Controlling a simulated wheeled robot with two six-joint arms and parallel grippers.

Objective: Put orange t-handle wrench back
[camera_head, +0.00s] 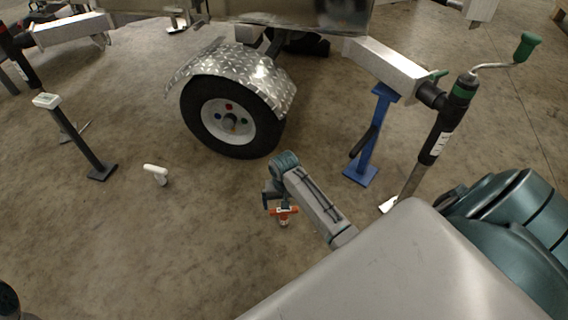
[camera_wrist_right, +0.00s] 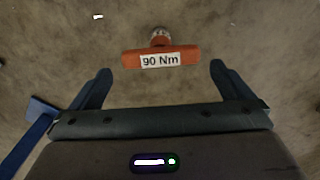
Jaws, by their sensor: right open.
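The orange T-handle wrench (camera_head: 283,212) is in front of the trailer wheel in the head view, close to my right gripper (camera_head: 279,203). In the right wrist view the wrench (camera_wrist_right: 161,57) shows its orange crossbar with a white "90 Nm" label and a metal socket end beyond it. My right gripper (camera_wrist_right: 160,80) is open, with one finger on each side of the crossbar. A gap shows between each finger and the bar, and I see no grip on it. My left gripper is not in view.
A white T-handle wrench (camera_head: 155,171) stands on the floor to the left. The wheel (camera_head: 228,118) sits under a diamond-plate fender (camera_head: 245,70). A blue stand (camera_head: 366,140) and a green-handled jack (camera_head: 445,120) are to the right. A dark stand (camera_head: 88,150) is at left.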

